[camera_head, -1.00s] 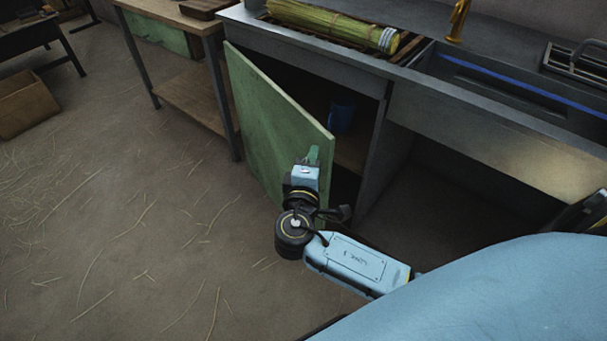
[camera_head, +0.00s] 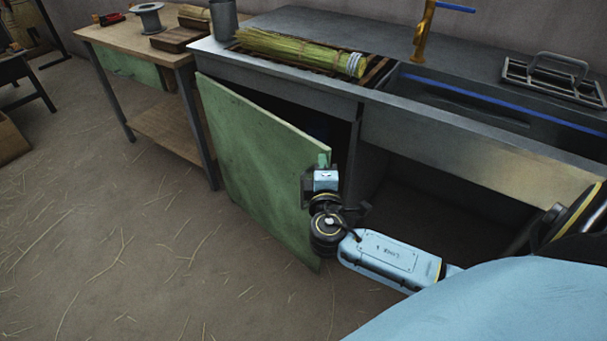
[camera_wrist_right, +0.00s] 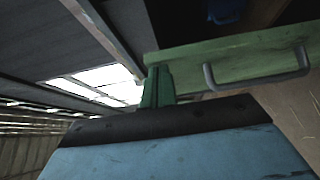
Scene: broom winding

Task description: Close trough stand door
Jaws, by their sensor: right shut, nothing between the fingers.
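The green trough stand door (camera_head: 250,150) is partly open, attached at its left edge, with its free right edge out from the dark cabinet opening (camera_head: 342,135). My right gripper (camera_head: 323,160) is at the upper part of that free edge. Its shut green fingers (camera_wrist_right: 157,85) hold nothing. In the wrist view the door (camera_wrist_right: 225,62) crosses behind and right of the fingers, with its grey bar handle (camera_wrist_right: 258,82) to their right. I cannot tell whether the fingers touch the door. My left gripper is out of view.
The grey trough counter (camera_head: 430,105) carries a straw bundle (camera_head: 295,50), a brass tap (camera_head: 424,30) and a wire rack (camera_head: 555,78). A wooden table (camera_head: 125,40) stands to the left. The straw-strewn floor (camera_head: 120,240) before the door is clear.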

